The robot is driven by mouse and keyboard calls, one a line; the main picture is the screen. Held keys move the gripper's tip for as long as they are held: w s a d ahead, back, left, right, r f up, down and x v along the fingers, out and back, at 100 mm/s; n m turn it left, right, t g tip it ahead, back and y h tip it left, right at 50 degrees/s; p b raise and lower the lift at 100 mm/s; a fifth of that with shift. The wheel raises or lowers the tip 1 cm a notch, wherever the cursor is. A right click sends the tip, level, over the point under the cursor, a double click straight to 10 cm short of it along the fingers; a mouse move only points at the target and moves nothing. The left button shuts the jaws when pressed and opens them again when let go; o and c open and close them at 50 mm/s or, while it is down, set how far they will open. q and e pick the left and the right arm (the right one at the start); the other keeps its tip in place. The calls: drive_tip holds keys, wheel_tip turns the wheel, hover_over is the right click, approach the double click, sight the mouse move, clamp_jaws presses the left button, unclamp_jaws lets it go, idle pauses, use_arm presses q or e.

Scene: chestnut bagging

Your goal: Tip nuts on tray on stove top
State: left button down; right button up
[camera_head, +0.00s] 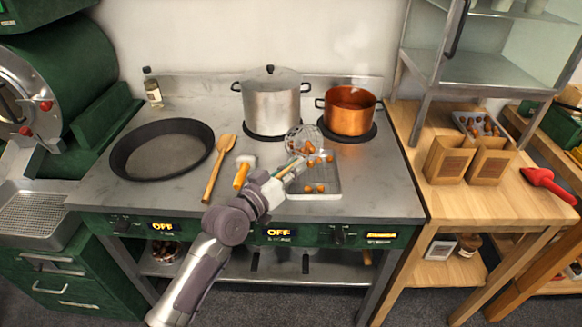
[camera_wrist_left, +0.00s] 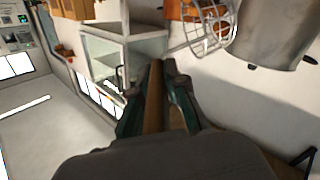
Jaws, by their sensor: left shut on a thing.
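A wire skimmer (camera_head: 303,138) is in my left gripper (camera_head: 284,171). The gripper is shut on the handle, which also shows in the left wrist view (camera_wrist_left: 154,95). The wire basket appears in that view too (camera_wrist_left: 210,25); it looks tilted over the tray's far side. A shallow metal tray (camera_head: 325,176) lies on the stove top (camera_head: 380,195) beneath the skimmer. Several brown nuts (camera_head: 314,188) lie on the tray's near part. More nuts show at the basket's lower edge; I cannot tell whether all are in it or falling. My right gripper is not in view.
A steel pot (camera_head: 271,100) and a copper pot (camera_head: 349,112) stand behind. A black pan (camera_head: 160,150), a wooden spoon (camera_head: 219,168) and an orange-handled tool (camera_head: 242,175) lie left. A wooden table (camera_head: 440,205) with paper bags (camera_head: 447,160) stands right.

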use_arm(q)
drive_tip(key=shift+s+d+f+m+b, duration=0.2)
drive_tip(key=shift+f+m+b, duration=0.2)
drive_tip(key=shift+f+b, duration=0.2)
wheel_tip(320, 180, down, 6)
drive_tip(key=s+d+m+h+b, duration=0.1)
drive_tip(key=s+d+m+b, duration=0.1)
drive_tip(key=m+b, duration=0.5)
drive_tip(key=shift+s+d+f+m+h, duration=0.15)
drive_tip(key=shift+s+d+m+h, duration=0.15)
drive_tip(key=shift+m, duration=1.3)
